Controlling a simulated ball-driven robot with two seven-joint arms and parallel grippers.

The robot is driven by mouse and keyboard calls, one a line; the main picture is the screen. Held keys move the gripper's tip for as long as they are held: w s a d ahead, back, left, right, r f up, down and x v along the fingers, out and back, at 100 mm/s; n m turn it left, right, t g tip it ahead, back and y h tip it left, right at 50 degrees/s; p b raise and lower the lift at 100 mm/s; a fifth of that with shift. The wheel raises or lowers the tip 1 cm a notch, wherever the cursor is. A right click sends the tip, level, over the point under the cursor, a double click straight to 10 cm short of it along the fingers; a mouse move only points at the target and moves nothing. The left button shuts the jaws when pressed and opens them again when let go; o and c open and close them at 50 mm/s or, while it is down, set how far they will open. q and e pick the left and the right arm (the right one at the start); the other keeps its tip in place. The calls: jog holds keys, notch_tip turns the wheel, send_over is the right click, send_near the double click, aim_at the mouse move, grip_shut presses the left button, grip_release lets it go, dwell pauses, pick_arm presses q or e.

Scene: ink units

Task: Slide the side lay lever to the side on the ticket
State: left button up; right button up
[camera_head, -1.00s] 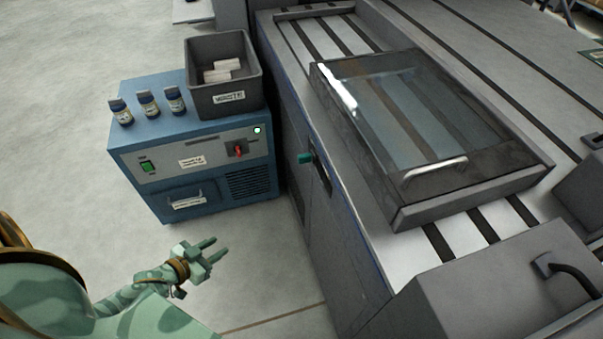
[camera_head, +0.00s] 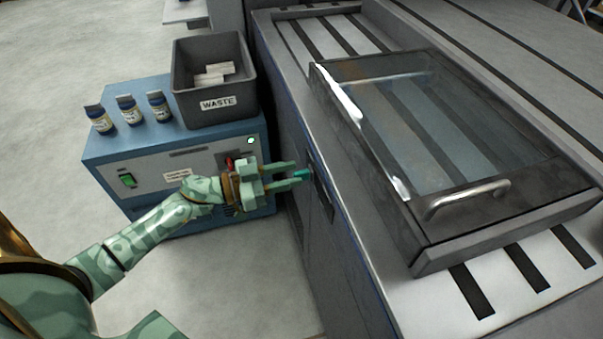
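The side lay lever shows as a small teal knob (camera_head: 303,174) on a dark slot plate in the side of the grey press. My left gripper (camera_head: 294,174) points right at the knob, its two fingers apart with a gap between them. The fingertips are at or just short of the knob; I cannot tell whether they touch it. A small white label (camera_head: 177,175) on the front of the blue cabinet may be the ticket; its print is too small to read. My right gripper is not in view.
The blue cabinet (camera_head: 140,150) stands left of the press (camera_head: 335,235), behind my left arm. It bears several small bottles (camera_head: 128,110) and a dark bin marked WASTE (camera_head: 215,120). A framed glass cover with a handle (camera_head: 465,200) lies on the press. Floor is open at left.

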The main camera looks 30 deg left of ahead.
aim_at(300, 173)
pick_arm(q)
jog(key=shift+x, duration=1.15)
jog(key=shift+w+d, duration=0.25)
jog(key=shift+w, duration=0.05)
grip_shut()
jog(key=shift+s+d+r, duration=0.1)
jog(key=s+d+p, duration=0.2)
jog(key=p, duration=0.1)
jog(key=shift+s+d+r, duration=0.1)
jog(key=shift+d+r, duration=0.05)
jog(key=shift+r, duration=0.25)
jog(key=s+d+p, duration=0.2)
jog(key=d, duration=0.1)
jog(key=shift+s+f, duration=0.25)
jog(key=shift+f, duration=0.35)
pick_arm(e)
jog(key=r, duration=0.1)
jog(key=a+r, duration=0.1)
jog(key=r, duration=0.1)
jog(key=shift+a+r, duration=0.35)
